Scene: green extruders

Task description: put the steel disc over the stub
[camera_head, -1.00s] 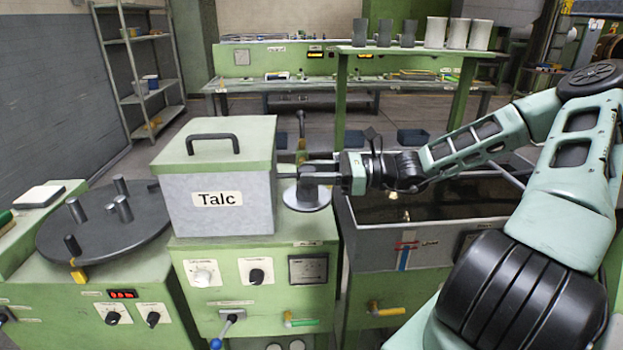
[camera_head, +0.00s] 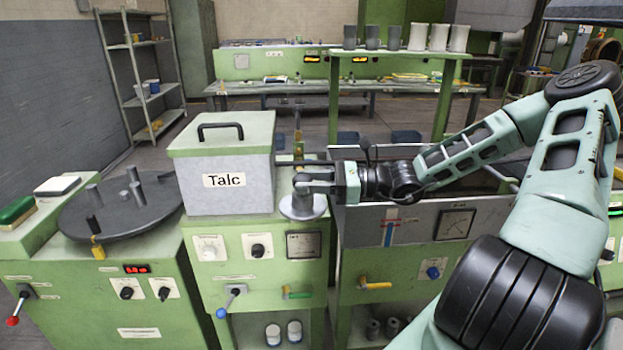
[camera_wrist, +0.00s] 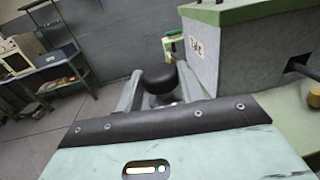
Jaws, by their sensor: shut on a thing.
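The steel disc (camera_head: 303,208) is a light grey round plate right of the Talc box, near the front of the green cabinet's top. My gripper (camera_head: 302,184) is above it. In the wrist view my gripper (camera_wrist: 160,90) has its fingers on either side of a black knob (camera_wrist: 160,77), shut on it, with a bit of grey below. Whether the disc touches the surface is unclear. Several short posts (camera_head: 136,193) stand on a dark round plate (camera_head: 75,222) at the left. I cannot tell which post, if any, is the stub.
The Talc box (camera_head: 226,165), with a handled lid, stands close left of my gripper. A grey tank (camera_head: 470,217) with a gauge is at the right, under my arm. A rack (camera_head: 400,54) with several cylinders stands behind. Floor is clear between the benches.

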